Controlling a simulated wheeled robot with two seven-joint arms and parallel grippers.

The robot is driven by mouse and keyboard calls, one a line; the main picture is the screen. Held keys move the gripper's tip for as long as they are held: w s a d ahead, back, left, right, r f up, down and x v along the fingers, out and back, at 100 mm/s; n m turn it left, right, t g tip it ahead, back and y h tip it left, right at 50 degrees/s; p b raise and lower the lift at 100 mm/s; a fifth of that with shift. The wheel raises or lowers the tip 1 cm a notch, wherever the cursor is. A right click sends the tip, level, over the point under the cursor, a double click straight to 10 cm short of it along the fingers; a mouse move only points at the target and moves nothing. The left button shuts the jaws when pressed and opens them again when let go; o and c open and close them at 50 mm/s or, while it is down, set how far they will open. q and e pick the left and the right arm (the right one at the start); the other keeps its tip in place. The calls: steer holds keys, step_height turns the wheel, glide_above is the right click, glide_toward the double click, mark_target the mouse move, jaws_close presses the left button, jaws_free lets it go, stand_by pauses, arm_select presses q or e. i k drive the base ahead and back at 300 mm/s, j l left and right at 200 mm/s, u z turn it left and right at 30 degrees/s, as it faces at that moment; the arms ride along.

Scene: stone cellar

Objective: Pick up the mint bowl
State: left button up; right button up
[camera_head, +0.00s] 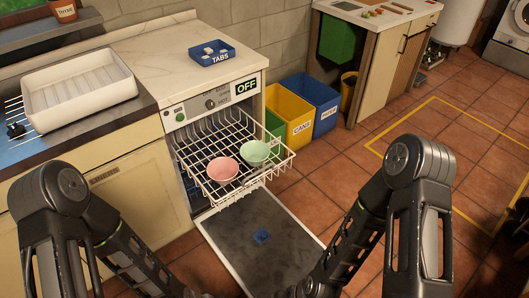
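The mint bowl (256,153) sits in the pulled-out white wire rack (198,150) of the dishwasher, toward the rack's right side. A pink bowl (222,169) is in the same rack, just left of it and nearer to me. Both bowls look upright, with their open sides up. My two arms come in from the left and right and run down to the bottom edge. Both grippers are outside the picture, and nothing of mine touches the bowls.
The dishwasher door (247,246) lies open below the rack, with a small blue piece (262,236) on it. A blue TABS box (212,53) stands on the worktop. A white dish tray (80,88) is at left. Yellow (290,108) and blue (318,101) bins stand right of the dishwasher.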

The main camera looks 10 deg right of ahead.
mark_target(255, 153)
steer(key=i+l+u, duration=0.25)
steer(key=l+u, duration=0.15)
steer(key=l, duration=0.6)
steer(key=i+l+u, duration=0.15)
steer(key=l+u, duration=0.25)
steer(key=l, duration=0.6)
steer(key=l+u, duration=0.4)
steer(key=l, duration=0.6)
steer(key=i+l+u, duration=0.1)
steer(key=l+u, duration=0.15)
steer(key=l, duration=0.6)
steer(key=l+u, duration=0.25)
steer(key=l, duration=0.65)
